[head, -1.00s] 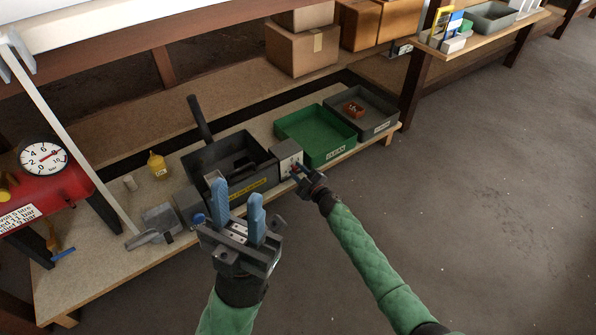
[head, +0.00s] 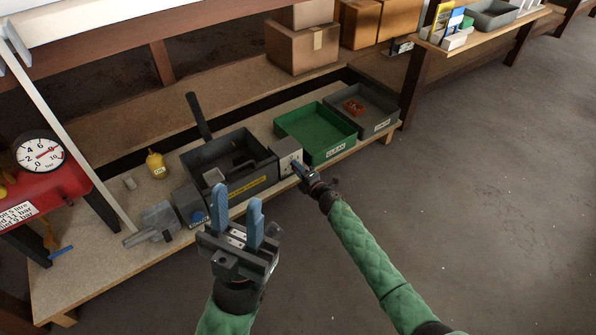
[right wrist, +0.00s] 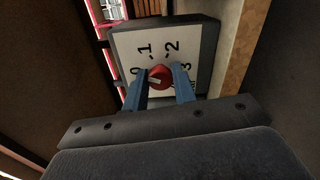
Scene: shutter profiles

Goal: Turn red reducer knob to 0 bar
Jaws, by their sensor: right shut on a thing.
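The red reducer knob (right wrist: 160,76) sits on a white dial plate (right wrist: 146,38) with the numbers 0, 1, 2 and 3, seen in the right wrist view. A pale pointer mark on the knob lies towards its left side, roughly on the side of the 0, which a finger partly covers. My right gripper (right wrist: 160,88) is shut on the knob, with one blue finger on each side. In the head view my right gripper (head: 299,170) is at the front of the small grey box (head: 286,152), hiding the knob. My left gripper (head: 237,212) is open and empty in front of the bench.
A grey bin (head: 229,151) stands left of the box, and a green tray (head: 318,128) and grey tray (head: 383,99) stand right of it. A red tank (head: 55,187) with a round gauge (head: 39,153) is at the left. The floor at the right is clear.

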